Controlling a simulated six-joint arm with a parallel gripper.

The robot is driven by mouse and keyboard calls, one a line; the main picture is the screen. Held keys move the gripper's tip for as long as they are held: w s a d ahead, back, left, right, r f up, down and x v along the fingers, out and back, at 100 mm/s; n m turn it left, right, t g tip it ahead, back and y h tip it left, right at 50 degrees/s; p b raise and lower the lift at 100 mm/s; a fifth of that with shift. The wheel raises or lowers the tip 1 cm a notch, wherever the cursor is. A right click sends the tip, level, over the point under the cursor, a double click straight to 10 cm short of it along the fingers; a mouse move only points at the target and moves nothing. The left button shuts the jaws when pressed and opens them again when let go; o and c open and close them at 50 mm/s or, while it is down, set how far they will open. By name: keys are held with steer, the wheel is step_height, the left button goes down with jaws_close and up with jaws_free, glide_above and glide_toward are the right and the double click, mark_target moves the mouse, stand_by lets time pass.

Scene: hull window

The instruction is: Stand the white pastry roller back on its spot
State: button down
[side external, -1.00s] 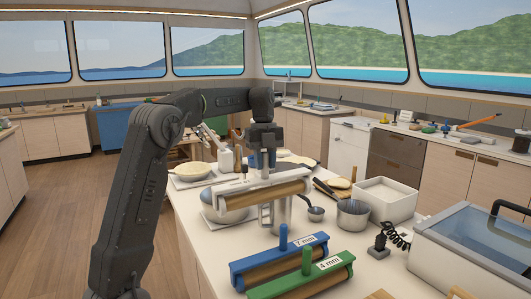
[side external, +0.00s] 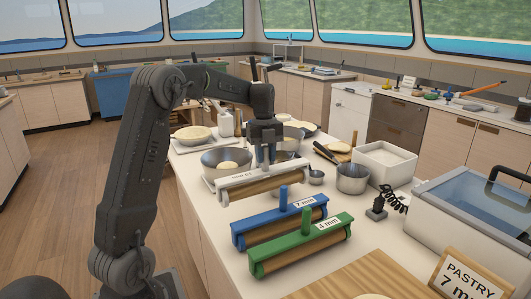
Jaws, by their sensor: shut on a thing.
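The white pastry roller (side external: 262,180) has a white frame with a wooden roll under it. My gripper (side external: 265,160) is shut on its upright handle from above, and the fingers hide most of the handle. The roller is level, behind the blue roller, in line with it. I cannot tell whether its underside touches the counter. The blue roller (side external: 280,222), labelled 7 mm, and the green roller (side external: 302,245), labelled 4 mm, stand in front of it, handles up.
A steel bowl (side external: 226,163) with dough sits close behind the white roller at left. A saucepan (side external: 352,179), a white bin (side external: 385,163) and a glass-lidded tank (side external: 474,212) are to the right. A wooden board (side external: 360,278) and a PASTRY sign (side external: 468,281) are in front.

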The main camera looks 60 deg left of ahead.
mark_target(266, 179)
steer(key=shift+f, duration=3.65)
steer(key=c, duration=0.8)
jaws_free()
steer(key=shift+a+r, duration=0.15)
steer(key=shift+r, duration=1.15)
steer(key=shift+a+r, duration=0.2)
steer(key=shift+r, duration=1.15)
steer(key=shift+a+r, duration=0.15)
steer(key=shift+r, duration=1.15)
